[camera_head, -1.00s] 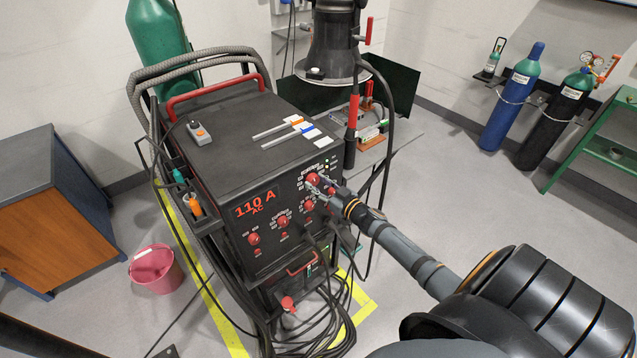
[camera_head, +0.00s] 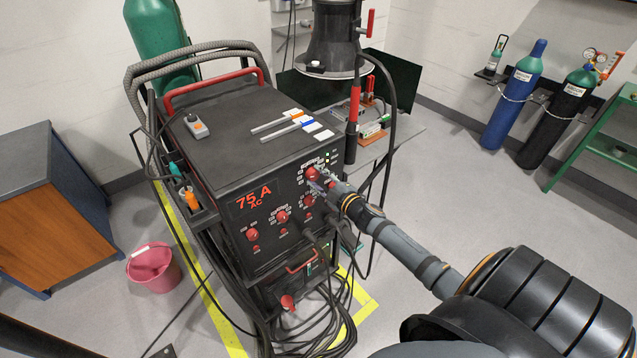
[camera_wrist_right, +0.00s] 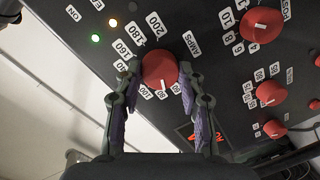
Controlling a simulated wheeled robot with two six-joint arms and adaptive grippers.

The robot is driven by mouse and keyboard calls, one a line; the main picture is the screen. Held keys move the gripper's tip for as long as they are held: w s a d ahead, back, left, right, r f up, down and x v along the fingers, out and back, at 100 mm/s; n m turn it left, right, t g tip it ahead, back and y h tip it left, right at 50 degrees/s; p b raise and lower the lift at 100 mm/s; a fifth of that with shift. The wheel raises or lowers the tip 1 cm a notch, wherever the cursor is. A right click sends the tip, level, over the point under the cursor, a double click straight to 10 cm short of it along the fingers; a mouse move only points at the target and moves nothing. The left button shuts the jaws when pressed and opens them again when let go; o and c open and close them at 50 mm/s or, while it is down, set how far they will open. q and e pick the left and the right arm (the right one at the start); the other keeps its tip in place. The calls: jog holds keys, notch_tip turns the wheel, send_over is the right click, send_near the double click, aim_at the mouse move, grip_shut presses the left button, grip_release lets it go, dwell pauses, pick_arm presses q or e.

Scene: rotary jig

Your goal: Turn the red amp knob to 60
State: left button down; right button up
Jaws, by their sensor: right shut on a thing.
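The red amp knob (camera_wrist_right: 160,70) is on the front panel of the black welding machine, beside the "AMPS" label in the right wrist view. In the head view the knob (camera_head: 312,173) is at the panel's upper right. My right gripper (camera_wrist_right: 158,82) has one finger on each side of the knob and is shut on it; it also shows in the head view (camera_head: 318,180). The red display (camera_head: 254,197) reads 75 A, AC. The knob's pointer is hard to make out. My left gripper is not in view.
Other red knobs sit close by on the panel, such as one (camera_wrist_right: 271,93) in the right wrist view. Black cables (camera_head: 315,325) hang and coil below the machine. A bench (camera_head: 400,140) with a green panel stands behind it. A pink bucket (camera_head: 153,268) is on the floor at left.

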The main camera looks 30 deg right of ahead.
jog(key=shift+f+n+h+b, duration=0.1)
jog(key=shift+n+h+b, duration=0.2)
jog(key=shift+n+b, duration=1.45)
jog(key=shift+n, duration=0.35)
jog(key=o, duration=1.2)
